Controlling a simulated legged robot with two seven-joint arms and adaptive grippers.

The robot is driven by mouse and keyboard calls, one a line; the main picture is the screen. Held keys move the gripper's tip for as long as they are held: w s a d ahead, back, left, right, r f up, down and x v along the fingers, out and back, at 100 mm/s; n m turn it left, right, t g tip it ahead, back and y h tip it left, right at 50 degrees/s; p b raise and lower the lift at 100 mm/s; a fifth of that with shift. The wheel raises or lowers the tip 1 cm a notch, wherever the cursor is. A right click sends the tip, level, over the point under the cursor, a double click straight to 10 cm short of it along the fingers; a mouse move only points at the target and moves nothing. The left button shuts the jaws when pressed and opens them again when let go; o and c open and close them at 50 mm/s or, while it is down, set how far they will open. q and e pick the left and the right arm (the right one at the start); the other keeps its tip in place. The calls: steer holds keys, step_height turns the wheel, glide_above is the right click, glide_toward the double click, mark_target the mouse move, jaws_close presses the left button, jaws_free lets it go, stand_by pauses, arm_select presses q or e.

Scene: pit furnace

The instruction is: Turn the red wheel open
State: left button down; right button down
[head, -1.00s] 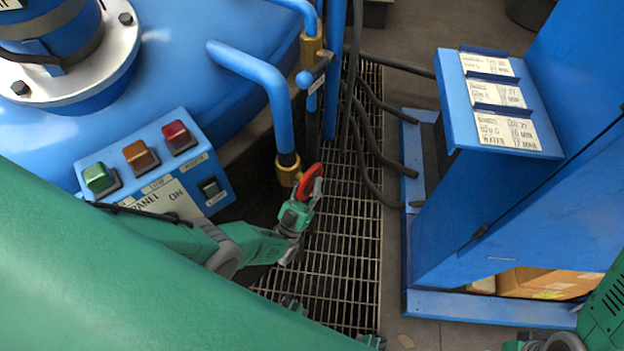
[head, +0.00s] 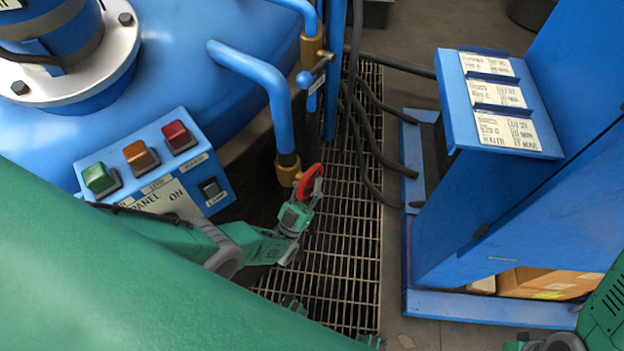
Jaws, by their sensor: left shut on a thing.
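A blue furnace vessel (head: 180,70) fills the left, with a panel (head: 158,172) of green, orange and red buttons. Blue pipes stand close behind the wheel. Black hoses (head: 365,140) cross the floor grating (head: 335,270). A blue cabinet (head: 520,200) with label cards stands at the right.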

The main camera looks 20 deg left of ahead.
arm_select(q)
steer(key=shift+s+f, duration=0.2)
stand_by(0.3)
steer(key=c, duration=1.8)
jaws_free()
steer(key=shift+r, duration=0.15)
